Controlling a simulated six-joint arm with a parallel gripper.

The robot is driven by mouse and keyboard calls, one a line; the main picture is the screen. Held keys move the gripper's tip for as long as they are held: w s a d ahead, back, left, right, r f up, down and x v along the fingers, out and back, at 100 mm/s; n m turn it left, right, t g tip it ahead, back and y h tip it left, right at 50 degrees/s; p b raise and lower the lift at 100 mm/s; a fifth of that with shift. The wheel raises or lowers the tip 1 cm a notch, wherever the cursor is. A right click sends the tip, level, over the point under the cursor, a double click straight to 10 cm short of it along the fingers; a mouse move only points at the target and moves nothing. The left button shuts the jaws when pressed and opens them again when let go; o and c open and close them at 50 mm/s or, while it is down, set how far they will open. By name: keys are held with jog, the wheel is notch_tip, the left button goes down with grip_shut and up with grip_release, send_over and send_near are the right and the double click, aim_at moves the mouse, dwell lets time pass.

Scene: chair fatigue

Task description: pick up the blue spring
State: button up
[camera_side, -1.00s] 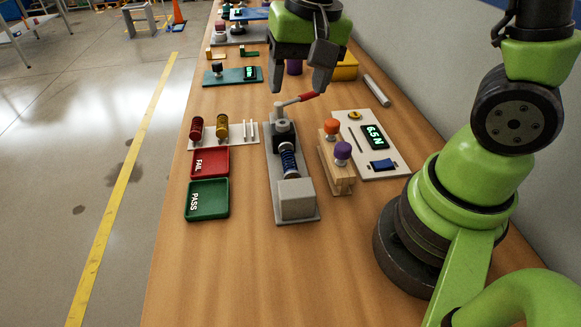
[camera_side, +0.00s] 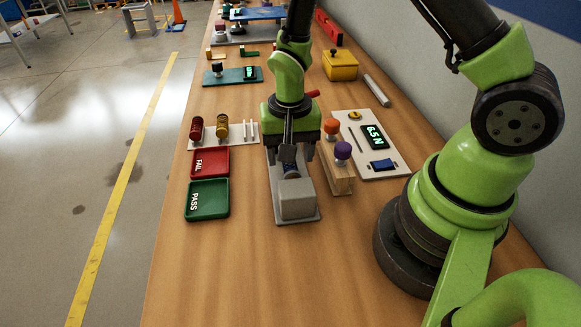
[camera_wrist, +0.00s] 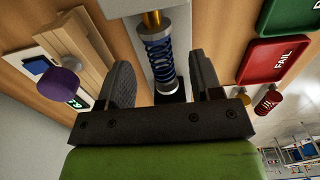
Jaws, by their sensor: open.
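The blue spring (camera_wrist: 157,55) sits on its rod in the grey test fixture (camera_side: 296,201). In the side view only a small lower part of the spring (camera_side: 291,171) shows; my gripper hides the rest. My gripper (camera_side: 290,155) is directly over the fixture, pointing down. In the wrist view my gripper (camera_wrist: 162,72) is open, with one dark finger on each side of the spring and a visible gap to both. Nothing is held between the fingers.
A wooden stand with orange and purple knobs (camera_side: 336,172) is close on the right, beside a 6.5N display panel (camera_side: 392,166). Red FAIL (camera_side: 224,164) and green PASS (camera_side: 222,207) trays and a rack with red and yellow springs (camera_side: 246,138) are left. The front table is clear.

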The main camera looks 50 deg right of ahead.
jog(key=shift+f, duration=1.3)
jog(key=c, duration=1)
jog(key=shift+r, duration=0.1)
